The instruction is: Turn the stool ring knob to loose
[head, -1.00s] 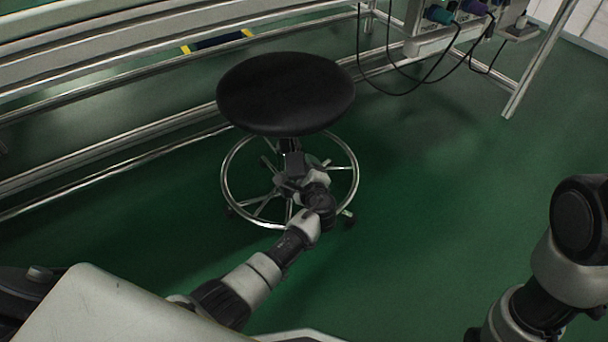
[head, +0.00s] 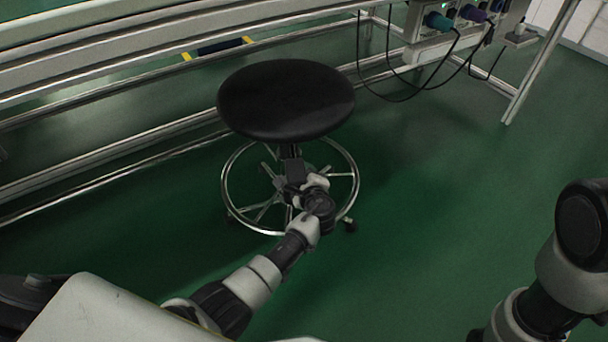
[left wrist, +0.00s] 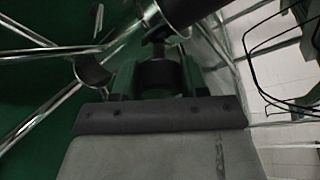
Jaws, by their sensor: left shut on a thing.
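The stool has a round black seat (head: 286,100) and a chrome foot ring (head: 229,198) on spokes around its column, seen in the head view. My left gripper (head: 291,180) reaches in under the seat, beside the column, and its fingertips are hard to make out there. In the left wrist view, my left gripper (left wrist: 158,78) is shut on the dark ring knob (left wrist: 157,72), which sits between the two fingers. A short stem runs from the knob towards the black column (left wrist: 187,10). No loose or tight marking can be read. My right gripper is out of view.
A metal bench frame (head: 110,140) runs behind and left of the stool. A box with coloured plugs (head: 437,22) and hanging black cables (head: 385,95) is at the upper right. The green floor (head: 440,200) right of the stool is clear.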

